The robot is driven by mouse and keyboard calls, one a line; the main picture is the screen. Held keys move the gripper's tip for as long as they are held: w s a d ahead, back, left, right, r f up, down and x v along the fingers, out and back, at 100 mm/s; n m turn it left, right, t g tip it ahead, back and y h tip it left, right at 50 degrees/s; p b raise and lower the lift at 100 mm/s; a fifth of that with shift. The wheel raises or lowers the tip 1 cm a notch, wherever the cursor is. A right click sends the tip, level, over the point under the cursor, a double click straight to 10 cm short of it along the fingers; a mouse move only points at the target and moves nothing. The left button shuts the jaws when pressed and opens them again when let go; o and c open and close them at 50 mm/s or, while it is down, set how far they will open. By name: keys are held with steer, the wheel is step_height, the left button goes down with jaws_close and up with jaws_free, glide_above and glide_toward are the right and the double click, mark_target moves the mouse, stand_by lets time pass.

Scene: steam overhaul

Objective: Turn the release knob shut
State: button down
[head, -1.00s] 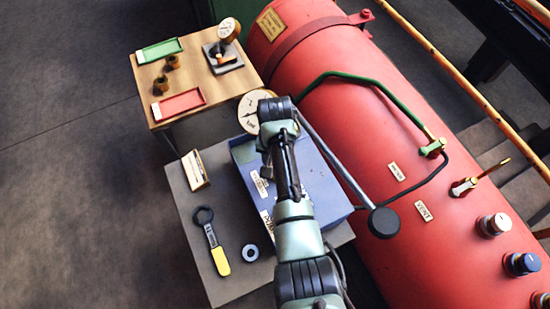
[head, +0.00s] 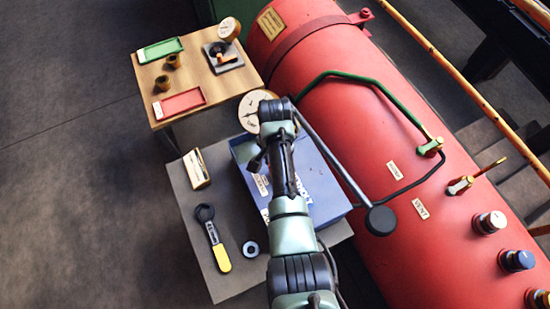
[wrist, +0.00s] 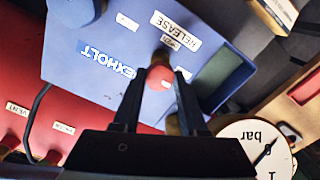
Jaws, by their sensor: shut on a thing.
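The release knob (wrist: 160,76) is a small rounded red knob on the blue box (wrist: 85,68), near a white label (wrist: 175,35) reading RELEASE. In the wrist view my gripper (wrist: 159,82) has one dark finger on each side of the knob and is shut on it. The blue box also shows in the head view (head: 325,185), partly covered by my arm. There the knob and my fingertips are hidden behind the arm. The angle of the knob cannot be read clearly.
A round gauge (wrist: 255,148) marked bar sits close to the right of my gripper. A long lever with a black end (head: 380,220) slants past my arm. The red boiler (head: 350,120) lies to the right. A wrench (head: 213,238) and a grey ring (head: 250,249) lie left.

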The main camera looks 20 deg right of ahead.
steer(key=shift+c, duration=2.2)
jaws_free()
step_height(320, 180, up, 13)
steer(key=p, duration=0.1)
steer(key=shift+w, duration=0.1)
